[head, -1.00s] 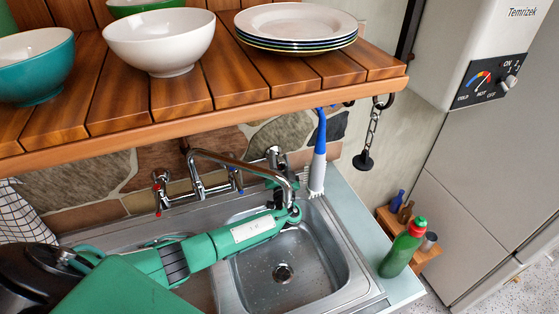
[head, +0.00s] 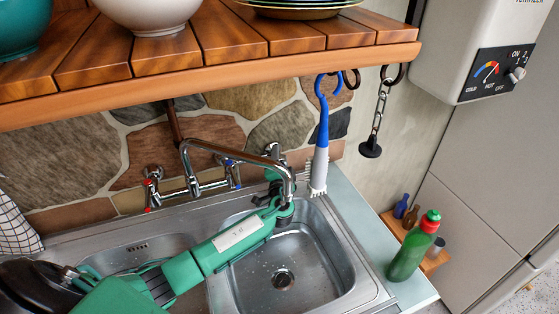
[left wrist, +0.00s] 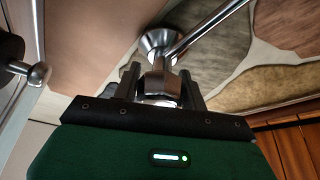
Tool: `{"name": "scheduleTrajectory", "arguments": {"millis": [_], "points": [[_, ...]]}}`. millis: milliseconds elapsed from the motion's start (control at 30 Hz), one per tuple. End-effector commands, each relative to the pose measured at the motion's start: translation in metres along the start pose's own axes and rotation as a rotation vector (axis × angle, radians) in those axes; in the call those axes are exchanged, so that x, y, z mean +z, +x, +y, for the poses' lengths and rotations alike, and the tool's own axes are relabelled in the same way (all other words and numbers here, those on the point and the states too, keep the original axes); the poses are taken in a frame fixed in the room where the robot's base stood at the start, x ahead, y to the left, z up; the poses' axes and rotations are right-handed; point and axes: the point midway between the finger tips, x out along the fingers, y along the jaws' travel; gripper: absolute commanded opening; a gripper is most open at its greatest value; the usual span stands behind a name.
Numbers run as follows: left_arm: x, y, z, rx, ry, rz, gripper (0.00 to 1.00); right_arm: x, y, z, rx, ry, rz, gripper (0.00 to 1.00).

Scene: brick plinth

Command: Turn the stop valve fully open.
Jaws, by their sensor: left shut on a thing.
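The stop valve, a chrome fitting (head: 273,151), sits by the stone wall just right of the tap's spout in the head view. In the left wrist view, its chrome body (left wrist: 160,88) is between my fingers, below a round wall flange. My left gripper (head: 276,184) reaches across the sink from the left and is partly hidden by the spout end. In the left wrist view, the gripper (left wrist: 161,86) is shut on the valve, a finger on each side. How far the valve is turned cannot be told. My right gripper is not in view.
The chrome mixer tap (head: 192,187) arches close to my gripper. A blue-and-white brush (head: 321,150) hangs just right. A wooden shelf (head: 225,77) with dishes overhangs the sink (head: 325,262). A green bottle (head: 410,253) stands at the right.

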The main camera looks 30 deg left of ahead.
Motion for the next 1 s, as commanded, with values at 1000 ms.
{"name": "scheduleTrajectory", "arguments": {"millis": [1000], "points": [[0.001, 0.000, 0.003, 0.200, 0.480, -0.002, 0.20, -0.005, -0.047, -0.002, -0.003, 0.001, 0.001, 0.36]]}}
